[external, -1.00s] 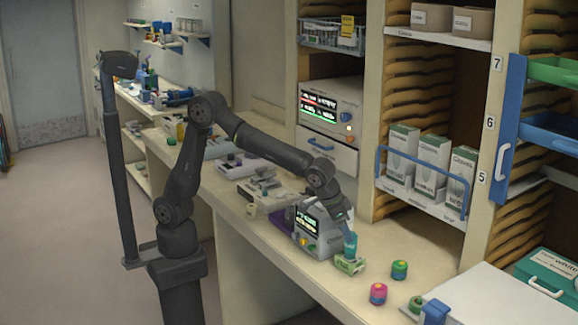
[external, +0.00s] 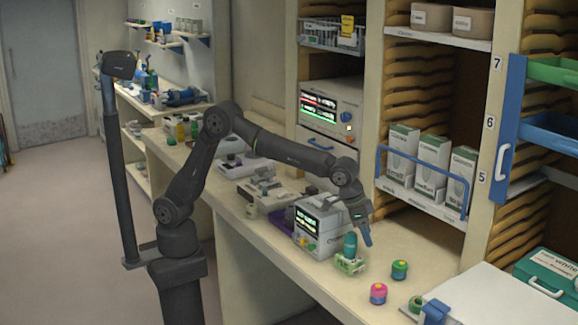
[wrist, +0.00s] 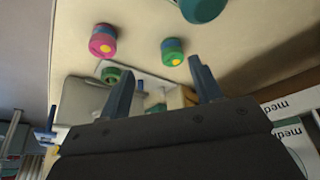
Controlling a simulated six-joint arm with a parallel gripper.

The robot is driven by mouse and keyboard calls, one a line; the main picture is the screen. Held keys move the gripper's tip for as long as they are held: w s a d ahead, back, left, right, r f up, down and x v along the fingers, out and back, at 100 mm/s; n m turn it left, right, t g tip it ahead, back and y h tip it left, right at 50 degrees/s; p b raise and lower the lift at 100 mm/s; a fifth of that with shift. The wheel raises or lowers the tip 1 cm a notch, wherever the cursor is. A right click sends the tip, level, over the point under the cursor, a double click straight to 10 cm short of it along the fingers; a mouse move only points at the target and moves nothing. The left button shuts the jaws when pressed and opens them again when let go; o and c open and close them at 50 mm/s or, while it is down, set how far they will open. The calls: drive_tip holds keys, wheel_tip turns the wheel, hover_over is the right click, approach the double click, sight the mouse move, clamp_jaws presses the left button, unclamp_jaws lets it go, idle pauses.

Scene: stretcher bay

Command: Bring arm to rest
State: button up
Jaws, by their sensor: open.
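My gripper (external: 364,234) is open and empty. In the external view it hangs above the counter, just right of and above a teal bottle (external: 350,246) that stands at a small green-and-white box (external: 348,264); whether it stands in or behind the box I cannot tell. In the wrist view my two fingers (wrist: 160,88) are spread apart with nothing between them. A teal round object (wrist: 203,8) shows at the top edge of that view.
A pink jar (external: 378,293) and a green jar (external: 400,269) stand on the counter (external: 310,278) to the right. A monitor (external: 319,224) stands close on the left. Boxed goods (external: 433,167) sit behind a blue rail. A white surface (external: 490,300) lies at front right.

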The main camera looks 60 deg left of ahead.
drive_tip(key=shift+m, duration=0.4)
drive_tip(key=w+f, duration=0.3)
drive_tip(key=w, duration=0.2)
drive_tip(key=w+a+f, duration=0.1)
drive_tip(key=w+f, duration=0.2)
drive_tip(key=w, duration=0.2)
drive_tip(key=w+a+f, duration=0.1)
drive_tip(key=w+f, duration=0.2)
drive_tip(key=w, duration=0.2)
drive_tip(key=shift+a+f, duration=0.1)
drive_tip(key=shift+f, duration=0.65)
drive_tip(key=shift+r, duration=0.5)
drive_tip(key=s+r, duration=0.5)
drive_tip(key=s, duration=0.3)
drive_tip(key=s+d+r+n, duration=0.1)
drive_tip(key=s+r, duration=0.4)
drive_tip(key=s, duration=0.4)
drive_tip(key=shift+d+r, duration=0.15)
drive_tip(key=shift+d, duration=0.15)
